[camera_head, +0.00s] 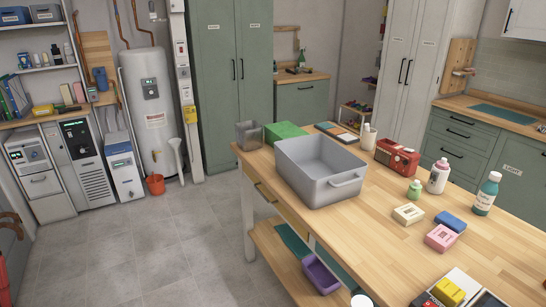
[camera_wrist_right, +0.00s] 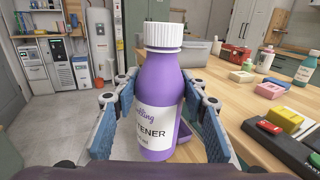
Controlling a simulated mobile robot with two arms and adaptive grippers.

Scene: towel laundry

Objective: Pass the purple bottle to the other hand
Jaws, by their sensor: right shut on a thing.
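The purple bottle (camera_wrist_right: 163,92) has a ribbed white cap and a white label with "SOFTENER" partly readable. It stands upright in the right wrist view. My right gripper (camera_wrist_right: 160,100) is shut on it, with blue pads against both sides of its body. In the head view, only a round white cap (camera_head: 361,300) shows at the bottom edge, apparently this bottle's; its body is below the frame. My left gripper is not in the head view or the right wrist view.
A wooden table (camera_head: 400,270) carries a grey bin (camera_head: 320,183), a red radio (camera_head: 397,158), a white bottle (camera_head: 438,178), a teal bottle (camera_head: 487,195) and small boxes. A purple tray (camera_head: 320,274) sits on the lower shelf. The floor left of the table is clear.

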